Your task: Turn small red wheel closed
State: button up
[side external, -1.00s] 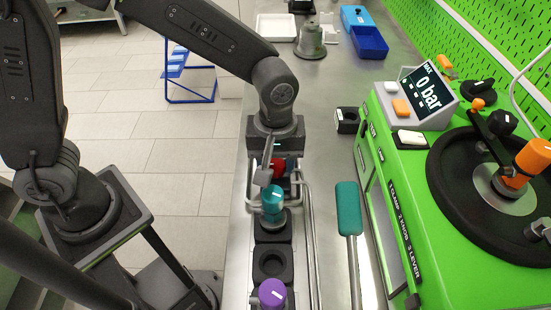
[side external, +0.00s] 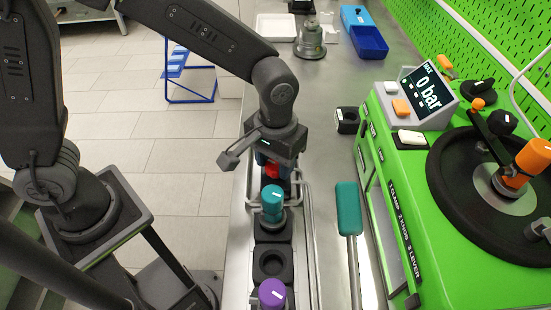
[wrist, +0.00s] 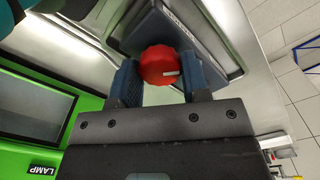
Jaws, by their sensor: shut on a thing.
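The small red wheel (wrist: 158,66) sits between the two blue fingers of my gripper (wrist: 165,78) in the wrist view, and its white mark points right. My gripper is shut on the wheel, with a finger on each side. In the side external view the red wheel (side external: 272,170) is partly covered by a blue finger. My gripper (side external: 269,165) points down there, behind the teal knob.
A teal knob (side external: 272,203) stands just in front of the red wheel, and a purple knob (side external: 271,293) is nearer. Bent metal rails (side external: 308,220) run beside them. A teal-handled lever (side external: 348,208) and a green testbench (side external: 400,170) are to the right.

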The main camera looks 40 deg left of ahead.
aim_at(275, 163)
jog(key=m, duration=0.5)
jog(key=shift+m, duration=0.3)
jog(key=m, duration=0.4)
jog(key=shift+m, duration=0.7)
jog(key=o, duration=0.9)
jog(key=shift+r, duration=0.1)
notch_tip(275, 163, up, 14)
jog(key=shift+f, duration=0.15)
jog(key=shift+a, duration=0.1)
